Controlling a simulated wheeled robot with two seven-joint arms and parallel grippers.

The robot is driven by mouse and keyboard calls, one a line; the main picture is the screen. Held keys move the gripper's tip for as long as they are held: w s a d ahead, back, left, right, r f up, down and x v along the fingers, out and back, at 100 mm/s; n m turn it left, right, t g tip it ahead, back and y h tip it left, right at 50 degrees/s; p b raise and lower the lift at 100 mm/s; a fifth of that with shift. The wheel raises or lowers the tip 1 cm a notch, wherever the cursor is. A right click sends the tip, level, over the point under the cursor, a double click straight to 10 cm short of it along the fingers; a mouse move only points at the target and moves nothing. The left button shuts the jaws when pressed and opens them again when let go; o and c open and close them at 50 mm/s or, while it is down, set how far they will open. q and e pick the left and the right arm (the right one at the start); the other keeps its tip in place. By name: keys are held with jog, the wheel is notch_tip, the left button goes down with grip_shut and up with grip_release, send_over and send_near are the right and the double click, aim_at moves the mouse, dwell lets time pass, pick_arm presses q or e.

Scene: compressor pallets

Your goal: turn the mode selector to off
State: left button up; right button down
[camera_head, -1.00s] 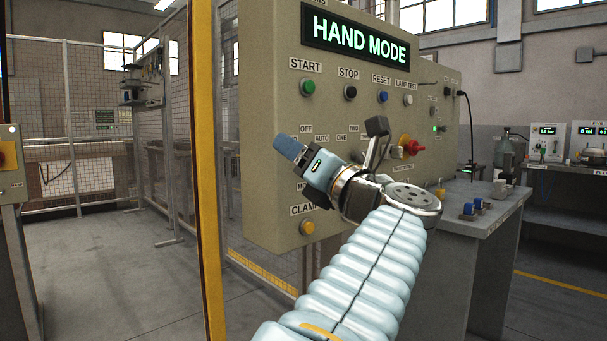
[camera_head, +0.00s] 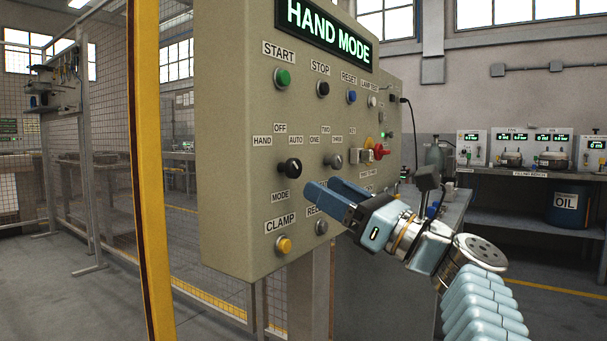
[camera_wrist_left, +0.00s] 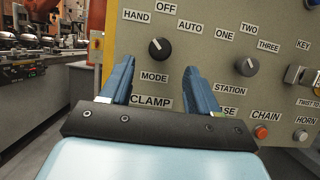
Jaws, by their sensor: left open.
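The mode selector (camera_head: 290,167) is a black knob on the beige panel, below the HAND, OFF and AUTO labels. It also shows in the left wrist view (camera_wrist_left: 159,47), where its pale mark leans to the upper left, towards HAND. The panel display (camera_head: 328,33) reads HAND MODE. My left gripper (camera_head: 322,190) is open and empty, below and right of the selector in the head view. In the left wrist view its blue fingers (camera_wrist_left: 160,68) stand apart, with the selector seen between and just above their tips. I see no contact with the knob.
The grey station selector (camera_head: 333,160) sits right of the mode selector. The yellow clamp button (camera_head: 284,245) is below. A red switch (camera_head: 381,151) sits farther right. A yellow post (camera_head: 150,170) stands left of the panel, and a bench with devices (camera_head: 515,174) is behind right.

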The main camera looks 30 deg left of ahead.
aim_at(297, 172)
pick_arm(q)
jog(key=x, duration=0.5)
jog(key=shift+a+r, duration=0.1)
jog(key=shift+a, duration=0.2)
jog(key=c, duration=1)
jog(key=shift+c, duration=0.2)
